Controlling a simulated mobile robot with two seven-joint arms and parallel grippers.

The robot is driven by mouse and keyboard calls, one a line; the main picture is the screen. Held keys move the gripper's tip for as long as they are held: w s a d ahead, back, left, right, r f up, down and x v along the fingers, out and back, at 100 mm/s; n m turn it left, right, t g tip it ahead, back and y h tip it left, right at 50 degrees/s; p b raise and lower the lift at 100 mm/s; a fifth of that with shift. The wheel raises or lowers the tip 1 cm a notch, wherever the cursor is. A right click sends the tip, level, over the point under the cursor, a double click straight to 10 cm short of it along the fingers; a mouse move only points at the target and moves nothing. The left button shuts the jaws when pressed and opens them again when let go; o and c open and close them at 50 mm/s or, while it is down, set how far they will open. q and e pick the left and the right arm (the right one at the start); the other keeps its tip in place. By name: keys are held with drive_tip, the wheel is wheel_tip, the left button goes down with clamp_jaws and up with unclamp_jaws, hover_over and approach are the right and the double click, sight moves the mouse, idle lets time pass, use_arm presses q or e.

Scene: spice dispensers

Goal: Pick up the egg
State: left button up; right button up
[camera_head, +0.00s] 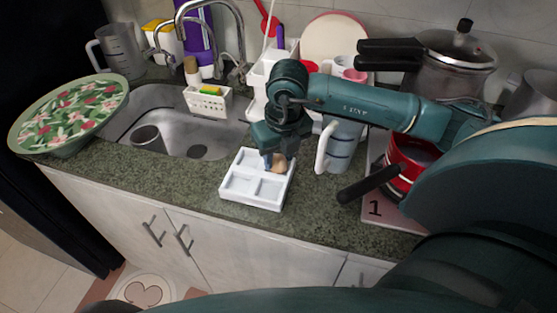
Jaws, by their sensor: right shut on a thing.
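A small tan egg (279,164) is at the back right part of a white compartment tray (238,200) on the green stone counter. My right gripper (272,162) points down over the tray and is shut on the egg. The gripper and wrist hide part of the egg and the tray's back edge. I cannot tell whether the egg touches the tray floor. My left gripper is not in view.
A red pot (405,172) with a black handle (367,184) is further right. The sink (180,119) lies left, with a floral plate (70,108) beyond. The counter's front edge is close.

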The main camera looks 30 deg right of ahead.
sight(280, 156)
wheel_tip(280, 156, up, 10)
drive_tip(key=shift+d+f+b, duration=0.1)
drive_tip(key=shift+b, duration=0.35)
use_arm(q)
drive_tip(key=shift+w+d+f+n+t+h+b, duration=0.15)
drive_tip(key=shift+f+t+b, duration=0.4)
drive_tip(key=shift+b, duration=1.6)
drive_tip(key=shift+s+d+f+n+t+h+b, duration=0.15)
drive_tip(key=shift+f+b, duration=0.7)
drive_tip(key=shift+b, duration=1.25)
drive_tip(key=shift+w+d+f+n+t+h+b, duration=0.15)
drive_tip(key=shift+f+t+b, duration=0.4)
drive_tip(key=shift+b, duration=1.6)
use_arm(e)
drive_tip(key=s+d+r, duration=0.4)
drive_tip(key=s+d, duration=0.5)
drive_tip(key=d, duration=0.2)
drive_tip(key=s+d+r, duration=0.5)
drive_tip(key=s+d, duration=0.5)
drive_tip(key=d, duration=0.2)
drive_tip(key=shift+r, duration=0.25)
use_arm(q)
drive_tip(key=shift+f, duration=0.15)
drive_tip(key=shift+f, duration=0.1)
